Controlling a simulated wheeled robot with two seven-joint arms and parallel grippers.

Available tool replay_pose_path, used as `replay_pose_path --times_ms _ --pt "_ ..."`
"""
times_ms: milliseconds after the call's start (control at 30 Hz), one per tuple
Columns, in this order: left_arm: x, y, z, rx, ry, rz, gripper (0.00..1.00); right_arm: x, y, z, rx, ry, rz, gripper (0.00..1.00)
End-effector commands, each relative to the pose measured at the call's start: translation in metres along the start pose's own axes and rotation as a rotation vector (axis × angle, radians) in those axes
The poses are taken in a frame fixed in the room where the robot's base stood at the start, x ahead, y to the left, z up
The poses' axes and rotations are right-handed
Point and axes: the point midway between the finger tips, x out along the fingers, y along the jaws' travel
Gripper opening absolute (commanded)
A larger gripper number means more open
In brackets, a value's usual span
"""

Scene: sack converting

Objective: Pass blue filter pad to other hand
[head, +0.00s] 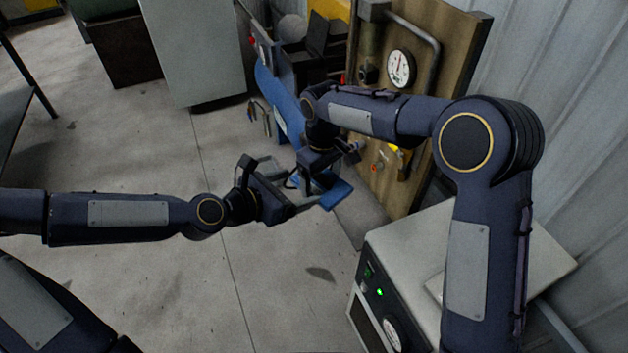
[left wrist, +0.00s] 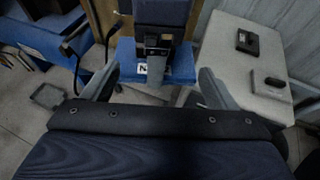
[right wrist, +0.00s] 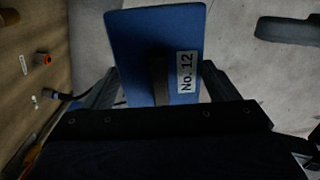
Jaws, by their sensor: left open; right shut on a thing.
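The blue filter pad (head: 337,194) is held up in the air between my two arms. It also shows in the right wrist view (right wrist: 140,35), flat-faced, with a white "No. 12" label, and in the left wrist view (left wrist: 183,62). My right gripper (head: 322,184) is shut on the pad from above; its two fingers flank the pad's near part. My left gripper (head: 303,201) is open beside the pad. In the left wrist view its spread fingers (left wrist: 157,84) point toward the pad and the right gripper. Contact with the pad cannot be told.
A white cabinet (head: 400,254) with a green light stands at the lower right. A wooden board with a gauge (head: 401,68) stands behind my right arm. Blue equipment (head: 275,98) is at the back. Grey floor (head: 170,270) is open at the left and front.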

Motion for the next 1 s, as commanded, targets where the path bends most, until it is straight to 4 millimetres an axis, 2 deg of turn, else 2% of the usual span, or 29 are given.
replay_pose_path --times_ms 200,400,600,833,867,1000 --pt "0.04 -0.002 0.0 0.004 0.001 -0.005 0.8 0.0 0.0 0.0 0.0 0.0 0.0 0.59" --pt "0.066 -0.001 0.0 0.003 0.001 -0.003 0.8 0.0 0.0 0.0 0.0 0.0 0.0 0.59" --pt "0.076 0.0 -0.001 0.003 0.002 -0.001 0.8 0.0 0.0 0.0 0.0 0.0 0.0 0.59" --pt "0.077 0.0 -0.001 0.003 0.002 0.0 0.8 0.0 0.0 0.0 0.0 0.0 0.0 0.59" --pt "0.077 0.0 -0.001 0.003 0.002 0.0 0.79 0.0 0.0 0.0 0.0 0.0 0.0 0.59" --pt "0.076 0.0 -0.001 0.003 0.002 0.0 0.6 0.0 0.0 0.0 0.0 0.0 0.0 0.59"
